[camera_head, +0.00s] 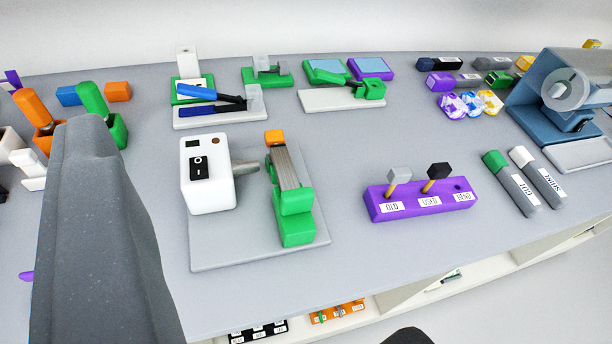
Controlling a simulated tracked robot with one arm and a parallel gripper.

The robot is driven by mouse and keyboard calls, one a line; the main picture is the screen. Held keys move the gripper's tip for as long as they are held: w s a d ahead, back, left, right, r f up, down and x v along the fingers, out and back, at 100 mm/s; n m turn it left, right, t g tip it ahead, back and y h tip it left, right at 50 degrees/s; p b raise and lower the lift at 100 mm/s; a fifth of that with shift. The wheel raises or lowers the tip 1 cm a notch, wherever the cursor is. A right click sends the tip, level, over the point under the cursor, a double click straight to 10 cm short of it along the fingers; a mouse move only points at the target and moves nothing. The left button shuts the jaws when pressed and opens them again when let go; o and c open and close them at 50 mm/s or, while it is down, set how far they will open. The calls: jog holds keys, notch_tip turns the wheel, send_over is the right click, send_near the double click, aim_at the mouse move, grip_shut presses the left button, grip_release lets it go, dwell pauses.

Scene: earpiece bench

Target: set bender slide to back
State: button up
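A grey base plate (240,255) on the bench carries a white box (208,175) with a black switch and a grey nozzle pointing right. Beside the nozzle, on the right of the plate, is a long unit with a ridged grey top, a green block (296,217) at its near end and an orange block (274,137) at its far end. This looks like the bender and its slide, but no label confirms it. A large grey part of mine (100,235) rises at the left, apart from the plate. No pair of fingertips is clear, so I cannot tell the gripper's opening.
A purple block (425,203) with labelled slots holds two small-headed sticks. Two markers (535,180) lie to its right. A blue machine (565,100) stands far right. Green-and-blue tools (215,105) sit behind the plate. Shelves lie below the front edge.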

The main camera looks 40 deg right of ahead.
jog(key=shift+a, duration=0.15)
jog(key=o, duration=0.4)
jog(key=shift+w+a, duration=0.1)
jog(key=shift+c, duration=0.2)
jog(key=shift+o, duration=1)
jog(key=shift+w+r+p, duration=0.1)
jog(key=shift+w+p, duration=0.1)
jog(key=shift+p, duration=0.1)
jog(key=m+g+p, duration=0.3)
jog(key=g+p, duration=1.2)
jog(key=p, duration=2.5)
send_over(297, 190)
notch_tip(297, 190, down, 12)
notch_tip(297, 190, down, 14)
jog(key=shift+r+p, duration=0.25)
jog(key=shift+p, duration=1)
